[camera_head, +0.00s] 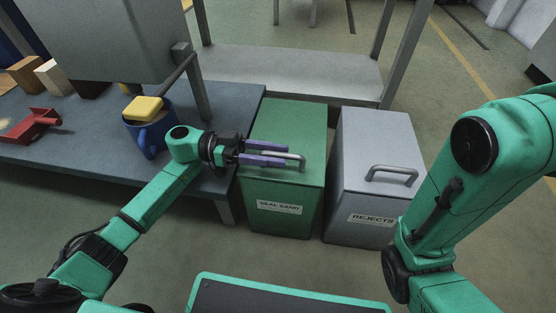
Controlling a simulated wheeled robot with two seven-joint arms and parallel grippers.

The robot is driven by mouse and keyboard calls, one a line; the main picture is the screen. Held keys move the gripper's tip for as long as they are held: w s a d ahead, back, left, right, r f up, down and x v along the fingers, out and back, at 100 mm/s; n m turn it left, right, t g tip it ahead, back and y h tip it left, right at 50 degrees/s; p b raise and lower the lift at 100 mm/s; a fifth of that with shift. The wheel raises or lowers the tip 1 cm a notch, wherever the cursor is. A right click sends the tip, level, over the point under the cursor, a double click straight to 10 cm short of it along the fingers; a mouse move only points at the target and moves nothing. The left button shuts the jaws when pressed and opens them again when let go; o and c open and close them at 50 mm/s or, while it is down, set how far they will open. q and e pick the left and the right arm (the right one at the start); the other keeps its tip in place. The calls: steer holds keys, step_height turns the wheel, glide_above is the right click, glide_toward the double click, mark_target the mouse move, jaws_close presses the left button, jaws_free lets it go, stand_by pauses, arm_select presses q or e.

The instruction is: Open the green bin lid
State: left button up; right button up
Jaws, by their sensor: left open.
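The green bin (262,193) stands on the floor beside the blue-topped bench, with a white label reading "SEAL SAND" on its front. Its green lid (290,118) lies flat and shut on top. The lid's grey bar handle (299,158) is near the front edge and partly hidden by my left gripper. My left gripper (286,155) is open, its two purple fingers reaching from the left over the lid at the handle. The handle shows between and past the fingertips; I cannot tell whether they touch it. My right arm is at the right, its gripper out of view.
A grey bin (370,200) labelled "REJECTS", with its own handle, stands close on the right. The bench (90,150) at the left holds a blue mug (150,130) with a yellow block, close to my left wrist. A grey shelf frame (290,72) stands behind.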

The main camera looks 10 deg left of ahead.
arm_select(q)
steer(key=shift+d, duration=0.4)
jaws_close()
stand_by(1.1)
